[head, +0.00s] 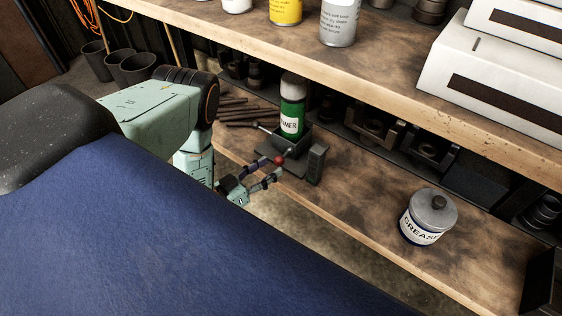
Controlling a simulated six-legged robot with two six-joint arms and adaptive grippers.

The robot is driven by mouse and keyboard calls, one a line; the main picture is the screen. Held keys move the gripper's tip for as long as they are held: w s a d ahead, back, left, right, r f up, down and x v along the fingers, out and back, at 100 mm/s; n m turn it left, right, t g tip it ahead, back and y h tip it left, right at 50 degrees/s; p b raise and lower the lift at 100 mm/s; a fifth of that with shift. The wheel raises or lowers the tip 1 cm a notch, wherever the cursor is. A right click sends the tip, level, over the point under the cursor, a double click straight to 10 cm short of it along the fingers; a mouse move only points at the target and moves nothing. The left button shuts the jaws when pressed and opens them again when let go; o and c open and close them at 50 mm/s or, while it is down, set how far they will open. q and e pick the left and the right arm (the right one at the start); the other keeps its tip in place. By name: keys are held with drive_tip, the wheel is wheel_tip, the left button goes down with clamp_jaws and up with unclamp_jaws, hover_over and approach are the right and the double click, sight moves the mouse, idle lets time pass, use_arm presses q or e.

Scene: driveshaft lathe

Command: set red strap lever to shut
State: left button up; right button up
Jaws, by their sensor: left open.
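The red strap lever's round red knob (279,160) shows at the front of a dark holder (291,148) on the lower wooden shelf. A green canister with a grey cap (292,106) stands upright in the holder. My left gripper (272,168) is open, its fingers pointing at the red knob from the lower left. The knob lies at the fingertips; I cannot tell whether they touch. The lever's arm is mostly hidden, so its setting is unclear. My right gripper is not in view.
A grease tin (428,217) stands on the lower shelf to the right. Dark rods (243,112) lie behind the holder at left. The upper shelf (370,58) overhangs with cans and white boxes (500,75). The shelf between holder and tin is clear.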

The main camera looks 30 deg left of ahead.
sight(280, 159)
use_arm(q)
drive_tip(key=shift+b+x, duration=0.5)
drive_tip(key=shift+x, duration=1.95)
clamp_jaws()
